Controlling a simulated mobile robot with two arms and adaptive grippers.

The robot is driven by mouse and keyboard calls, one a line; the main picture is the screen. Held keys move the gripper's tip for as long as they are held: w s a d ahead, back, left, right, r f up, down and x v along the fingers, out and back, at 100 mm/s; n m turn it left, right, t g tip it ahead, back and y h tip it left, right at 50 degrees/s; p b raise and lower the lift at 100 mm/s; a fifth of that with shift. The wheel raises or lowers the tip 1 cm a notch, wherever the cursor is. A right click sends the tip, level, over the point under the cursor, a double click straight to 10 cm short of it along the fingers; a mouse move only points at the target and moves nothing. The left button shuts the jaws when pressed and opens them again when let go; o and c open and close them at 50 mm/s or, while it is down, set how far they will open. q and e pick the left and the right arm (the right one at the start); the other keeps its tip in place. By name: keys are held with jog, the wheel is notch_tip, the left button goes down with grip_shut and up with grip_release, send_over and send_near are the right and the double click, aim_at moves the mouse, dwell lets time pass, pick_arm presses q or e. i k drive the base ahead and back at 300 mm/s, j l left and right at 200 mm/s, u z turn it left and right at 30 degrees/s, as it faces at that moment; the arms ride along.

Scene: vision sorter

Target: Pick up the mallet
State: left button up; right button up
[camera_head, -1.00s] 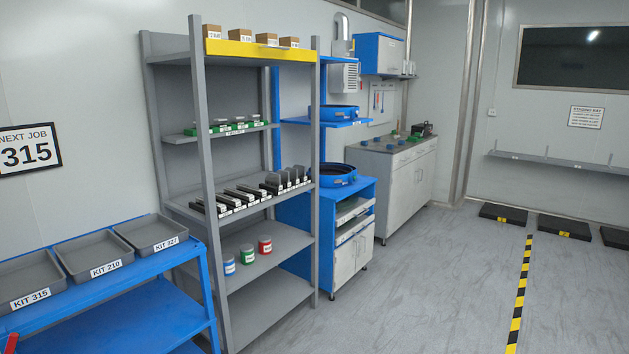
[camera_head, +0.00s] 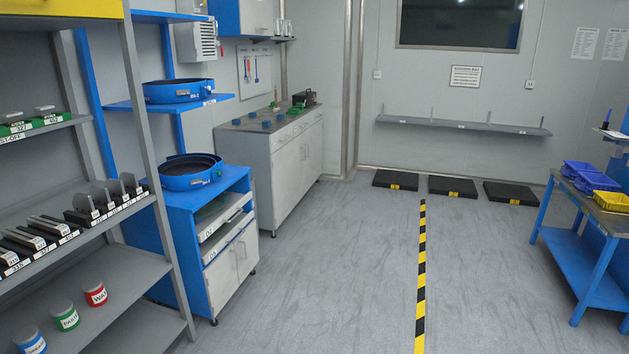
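I cannot make out a mallet in the head view. Small tools hang on a pegboard (camera_head: 254,66) on the back wall above the grey counter, but they are too small to identify. Neither of my grippers is in view.
A grey shelf rack (camera_head: 150,165) with labelled parts and jars stands at the left. Beside it is a blue cabinet (camera_head: 210,186) with round blue bowls. A counter (camera_head: 262,130) stands behind. A blue table (camera_head: 590,225) with bins is at the right. The middle floor is clear.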

aim_at(277, 109)
jog(key=i+z, duration=0.2)
jog(key=i, duration=2.8)
jog(key=i+l+u, duration=0.1)
jog(key=i, duration=0.85)
jog(key=i+l, duration=0.1)
jog(key=i, duration=0.9)
jog(key=i+l, duration=0.15)
jog(key=i, duration=0.85)
jog(key=j+u, duration=0.05)
